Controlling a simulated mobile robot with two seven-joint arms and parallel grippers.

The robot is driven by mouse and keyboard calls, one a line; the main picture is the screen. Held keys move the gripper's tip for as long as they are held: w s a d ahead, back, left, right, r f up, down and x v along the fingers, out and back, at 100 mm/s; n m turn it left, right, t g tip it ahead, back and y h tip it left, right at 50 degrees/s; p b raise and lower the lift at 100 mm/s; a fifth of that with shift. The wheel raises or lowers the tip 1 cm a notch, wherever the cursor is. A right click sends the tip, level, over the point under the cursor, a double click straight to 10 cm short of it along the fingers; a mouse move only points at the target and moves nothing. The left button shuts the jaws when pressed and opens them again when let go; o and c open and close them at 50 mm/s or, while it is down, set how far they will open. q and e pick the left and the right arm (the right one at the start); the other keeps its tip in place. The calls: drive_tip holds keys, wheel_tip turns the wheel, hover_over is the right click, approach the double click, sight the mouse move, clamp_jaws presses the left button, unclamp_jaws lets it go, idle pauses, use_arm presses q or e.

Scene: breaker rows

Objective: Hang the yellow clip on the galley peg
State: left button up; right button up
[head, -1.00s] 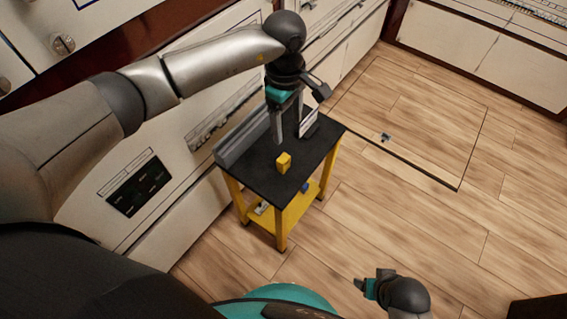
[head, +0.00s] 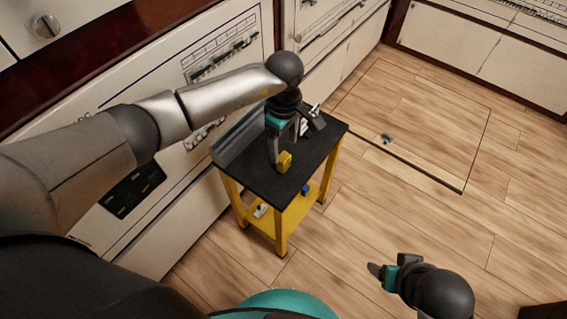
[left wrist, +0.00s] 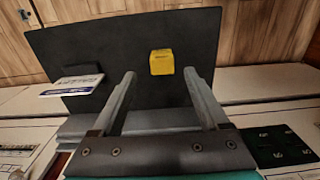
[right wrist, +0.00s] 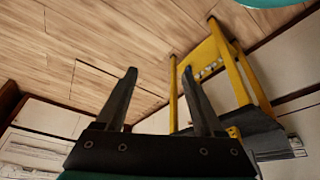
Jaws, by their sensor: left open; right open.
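The yellow clip (head: 284,161), a small yellow block, sits on the black top of the yellow-legged cart; it also shows in the left wrist view (left wrist: 162,62). My left gripper (head: 282,155) is open and points down at the cart top, close to the clip. In the left wrist view the clip lies just ahead of the fingertips, with no finger clearly touching it. My right gripper (head: 376,271) is open and empty, low over the floor, away from the cart. I cannot make out the galley peg in any view.
The cart (head: 262,180) stands against panelled cabinets with switch rows (head: 222,60). A white labelled piece (left wrist: 72,84) stands on the cart top near the clip. A small blue item (head: 306,188) is on the lower shelf. A small dark object (head: 387,139) lies on the otherwise open floor.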

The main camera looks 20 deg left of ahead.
sight(284, 157)
use_arm(q)
drive_tip(key=shift+s+f+b, duration=0.2)
drive_tip(key=shift+f+b, duration=0.7)
drive_tip(key=shift+f, duration=1)
drive_tip(key=shift+f+b, duration=0.55)
drive_tip(key=shift+f, duration=0.2)
use_arm(e)
drive_tip(key=shift+w+a+r+t+y, duration=0.15)
drive_tip(key=shift+w+a+r+t, duration=0.2)
drive_tip(key=shift+r, duration=0.25)
drive_tip(key=shift+w+a+r+t+y, duration=0.2)
drive_tip(key=shift+w+a+r+t, duration=0.15)
drive_tip(key=shift+r, duration=0.3)
drive_tip(key=shift+w+a+r+t+y, duration=0.15)
drive_tip(key=shift+w+a+r+t, duration=0.2)
drive_tip(key=shift+r, duration=0.25)
drive_tip(key=shift+s, duration=0.1)
use_arm(q)
clamp_jaws()
use_arm(e)
drive_tip(key=shift+d, duration=0.1)
